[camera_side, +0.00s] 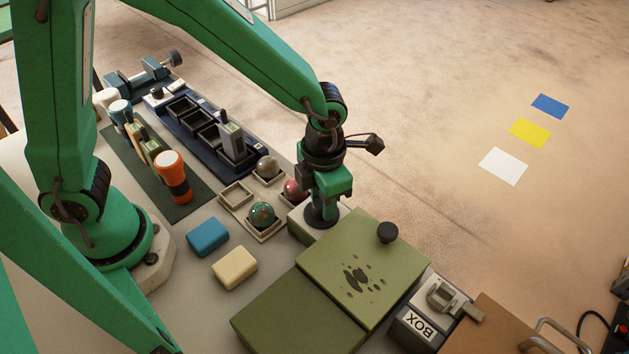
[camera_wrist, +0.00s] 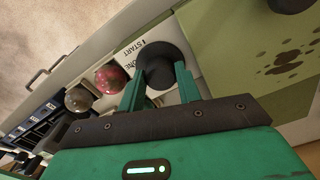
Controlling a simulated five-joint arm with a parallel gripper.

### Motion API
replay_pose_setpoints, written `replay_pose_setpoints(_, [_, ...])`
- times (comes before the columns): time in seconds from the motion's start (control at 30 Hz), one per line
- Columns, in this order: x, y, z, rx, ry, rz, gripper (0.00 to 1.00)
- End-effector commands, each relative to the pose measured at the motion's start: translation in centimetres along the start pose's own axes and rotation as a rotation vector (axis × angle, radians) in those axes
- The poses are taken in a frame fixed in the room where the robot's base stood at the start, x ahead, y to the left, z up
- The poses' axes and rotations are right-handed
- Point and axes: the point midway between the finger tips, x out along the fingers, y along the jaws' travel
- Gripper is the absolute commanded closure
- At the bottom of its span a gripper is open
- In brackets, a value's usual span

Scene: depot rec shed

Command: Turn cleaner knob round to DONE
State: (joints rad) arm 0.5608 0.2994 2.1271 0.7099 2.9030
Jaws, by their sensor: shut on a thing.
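The cleaner knob (camera_wrist: 160,62) is a round black knob on a pale panel in the wrist view. Its base also shows in the side view (camera_side: 320,219), below my gripper. The panel carries a START label (camera_wrist: 134,47) and, nearer the fingers, a partly covered label (camera_wrist: 131,65) of which "ONE" shows. My gripper (camera_wrist: 160,86) points down with a green finger on each side of the knob, shut on it. It shows in the side view too (camera_side: 321,206). I cannot make out a pointer mark on the knob.
A green box (camera_side: 345,270) with a black lid knob (camera_side: 387,232) stands close to my gripper.

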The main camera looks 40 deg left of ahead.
Motion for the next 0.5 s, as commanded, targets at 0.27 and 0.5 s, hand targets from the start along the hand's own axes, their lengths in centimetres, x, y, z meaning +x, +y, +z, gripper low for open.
replay_pose_setpoints(0.27, [0.05, 0.05, 0.09, 0.093, 0.001, 0.000, 0.89])
replay_pose_setpoints(0.5, [0.06, -0.02, 0.07, 0.109, 0.001, 0.000, 0.89])
